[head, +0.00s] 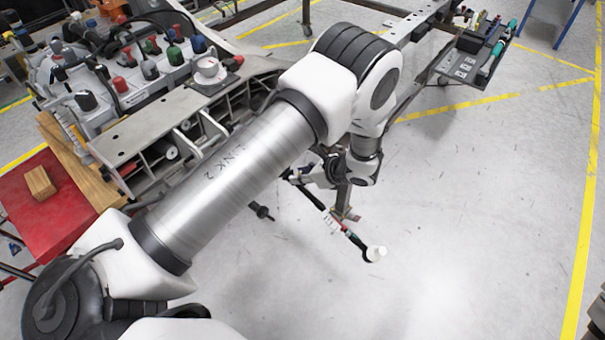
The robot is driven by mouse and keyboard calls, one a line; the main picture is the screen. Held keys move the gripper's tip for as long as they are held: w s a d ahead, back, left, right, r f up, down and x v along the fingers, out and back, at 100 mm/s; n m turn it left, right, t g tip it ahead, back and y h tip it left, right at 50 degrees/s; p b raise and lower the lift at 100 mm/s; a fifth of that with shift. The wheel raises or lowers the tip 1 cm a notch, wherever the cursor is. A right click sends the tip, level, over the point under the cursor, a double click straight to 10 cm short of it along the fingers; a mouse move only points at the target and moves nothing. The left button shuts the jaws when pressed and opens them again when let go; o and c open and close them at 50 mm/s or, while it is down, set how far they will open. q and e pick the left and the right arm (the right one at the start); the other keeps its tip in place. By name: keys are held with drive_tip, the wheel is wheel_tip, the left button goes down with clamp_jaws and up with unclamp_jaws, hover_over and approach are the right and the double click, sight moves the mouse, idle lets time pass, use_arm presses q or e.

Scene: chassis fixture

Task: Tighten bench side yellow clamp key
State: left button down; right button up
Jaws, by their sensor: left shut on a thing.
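My left gripper (312,176) is at the end of the arm that crosses the picture from lower left. Its dark fingers point left, below the chassis rail, and are shut on what appears to be the clamp key, mostly hidden between them. A slanted clamp bar (335,222), dark with red and white parts and a white round end, runs down to the right just below the gripper. I cannot tell whether the gripper touches this bar. No yellow part of the clamp shows clearly. My right gripper is not in view.
The grey chassis rail (140,137) runs behind my arm, with valves and coloured knobs beyond it. A red bench top (45,210) with a wooden block (39,183) is at the left. A tool tray (468,62) is at upper right.

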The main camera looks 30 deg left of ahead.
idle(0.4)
use_arm(q)
drive_tip(key=c, duration=0.9)
unclamp_jaws()
drive_tip(key=v, duration=0.7)
drive_tip(key=shift+d+r, duration=0.1)
